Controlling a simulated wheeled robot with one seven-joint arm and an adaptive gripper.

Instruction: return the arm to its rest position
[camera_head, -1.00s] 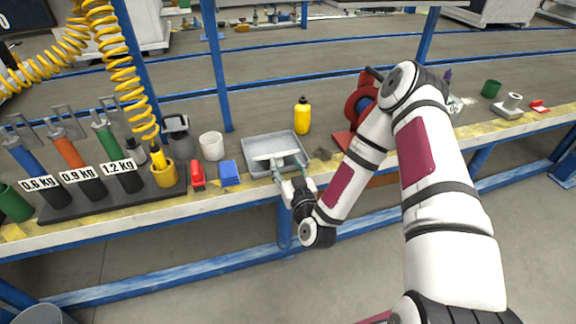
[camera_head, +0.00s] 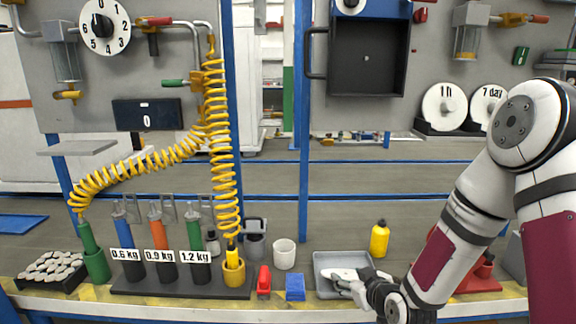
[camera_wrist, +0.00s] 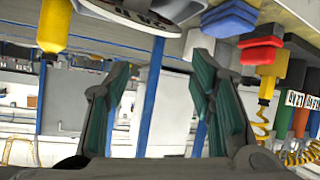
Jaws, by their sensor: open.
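My white arm reaches in from the right in the head view. My gripper (camera_head: 358,284) is low at the front of the grey tray (camera_head: 326,262) on the bench. In the wrist view, my gripper (camera_wrist: 160,75) has two green-padded fingers well apart, with nothing between them. A pale flat item (camera_head: 345,274) shows at the tray beside the fingers; a white, dark-rimmed piece with lettering (camera_wrist: 150,14) shows at the top of the wrist view. I cannot tell whether my fingers touch the tray.
The wrist view appears upside down. A coiled yellow hose (camera_head: 220,150) hangs over the weight-marked cylinders. A blue post (camera_head: 303,140) rises behind.

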